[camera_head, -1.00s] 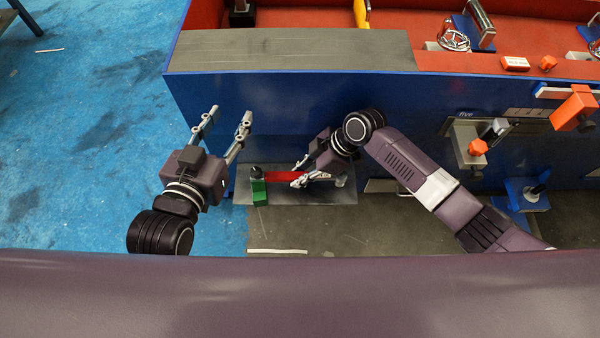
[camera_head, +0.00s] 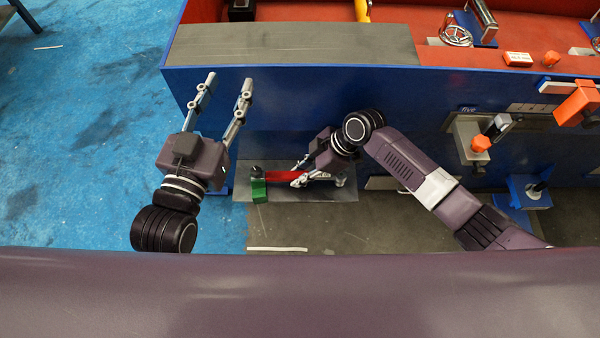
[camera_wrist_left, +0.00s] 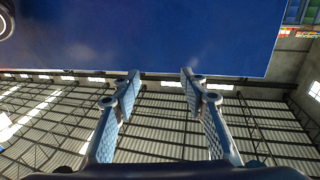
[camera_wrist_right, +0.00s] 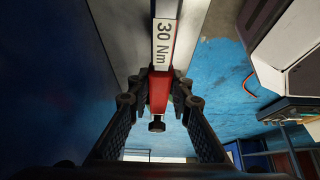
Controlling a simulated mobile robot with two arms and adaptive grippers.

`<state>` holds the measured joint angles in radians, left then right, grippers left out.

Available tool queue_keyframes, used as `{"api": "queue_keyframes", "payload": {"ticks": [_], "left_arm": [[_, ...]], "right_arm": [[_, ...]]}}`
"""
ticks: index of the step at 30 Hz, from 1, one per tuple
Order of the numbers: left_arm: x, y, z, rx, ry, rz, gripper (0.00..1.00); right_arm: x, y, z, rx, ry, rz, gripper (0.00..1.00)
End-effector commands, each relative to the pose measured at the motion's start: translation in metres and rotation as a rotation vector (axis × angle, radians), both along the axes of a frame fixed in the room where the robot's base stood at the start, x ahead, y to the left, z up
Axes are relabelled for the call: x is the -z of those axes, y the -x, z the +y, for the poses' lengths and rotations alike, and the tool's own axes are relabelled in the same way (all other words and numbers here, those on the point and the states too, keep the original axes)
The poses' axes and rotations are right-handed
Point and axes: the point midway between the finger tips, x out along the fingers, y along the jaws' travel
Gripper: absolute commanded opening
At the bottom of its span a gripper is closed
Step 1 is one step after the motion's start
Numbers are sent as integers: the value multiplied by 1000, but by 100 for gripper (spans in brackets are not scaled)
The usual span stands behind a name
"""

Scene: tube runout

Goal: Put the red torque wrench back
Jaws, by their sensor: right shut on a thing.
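The red torque wrench (camera_head: 283,176) lies low over a grey metal shelf (camera_head: 320,195) at the foot of the blue bench wall. My right gripper (camera_head: 299,173) is shut on it. In the right wrist view the wrench (camera_wrist_right: 160,92) sits between the fingertips (camera_wrist_right: 160,90), beside a label reading 30 Nm (camera_wrist_right: 164,41). A green block (camera_head: 258,190) with a dark top stands at the shelf's left end, at the wrench's left end; whether they touch I cannot tell. My left gripper (camera_head: 225,88) is open and empty in front of the blue wall; its spread fingers (camera_wrist_left: 160,92) show in the left wrist view.
The blue bench (camera_head: 300,105) has a grey top plate (camera_head: 290,44) and a red work surface (camera_head: 480,60) with fixtures. Orange-knobbed clamps (camera_head: 481,143) project from its front at the right. Blue floor (camera_head: 80,140) is open at the left.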

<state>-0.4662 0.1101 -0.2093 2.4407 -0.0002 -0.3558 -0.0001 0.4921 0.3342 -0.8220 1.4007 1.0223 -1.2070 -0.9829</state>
Motion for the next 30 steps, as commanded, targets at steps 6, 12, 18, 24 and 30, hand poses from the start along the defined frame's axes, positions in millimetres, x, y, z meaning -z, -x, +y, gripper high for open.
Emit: {"api": "queue_keyframes", "payload": {"ticks": [6, 12, 18, 24, 30], "left_arm": [[0, 0, 0, 0, 0, -1, 40], [-3, 0, 0, 0, 5, -15, 40], [-10, 0, -1, 1, 11, -42, 40], [-14, 0, -1, 2, 15, -57, 40], [-13, 0, -1, 3, 14, -54, 40]], "right_arm": [[-1, -1, 1, 0, -2, -1, 0], [1, -1, 1, 0, -2, -2, 0], [2, -1, 1, 0, -2, -1, 0], [2, -1, 1, 0, -2, -1, 0], [2, -1, 1, 1, -2, -1, 39]]}}
